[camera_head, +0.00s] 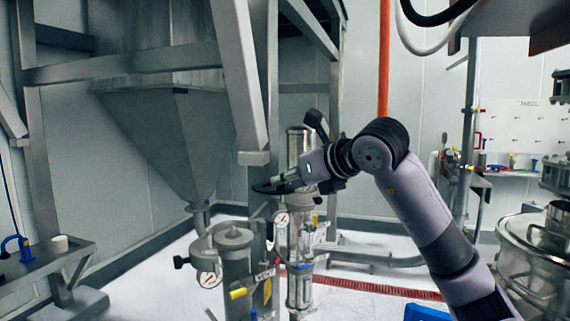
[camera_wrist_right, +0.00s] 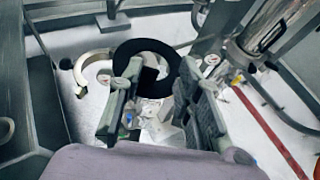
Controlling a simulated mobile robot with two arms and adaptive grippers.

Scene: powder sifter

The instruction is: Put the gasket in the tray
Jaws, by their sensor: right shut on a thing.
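The gasket is a flat black ring, seen in the right wrist view (camera_wrist_right: 143,45) beyond the fingertips. In the head view it shows as a thin dark edge (camera_head: 266,189). My right gripper (camera_head: 288,184) is shut on the gasket's near rim and holds it in the air, near the clear vertical cylinder. The fingers also show in the wrist view (camera_wrist_right: 160,92), and they partly hide the ring. My left gripper is out of view. I cannot tell which thing is the tray; a grey metal shelf (camera_head: 75,262) stands at the left.
A steel hopper (camera_head: 170,130) and its frame fill the left and middle. Below stand a capped cylinder (camera_head: 236,265) with gauges and yellow handles. Steel vessels (camera_head: 535,255) crowd the right.

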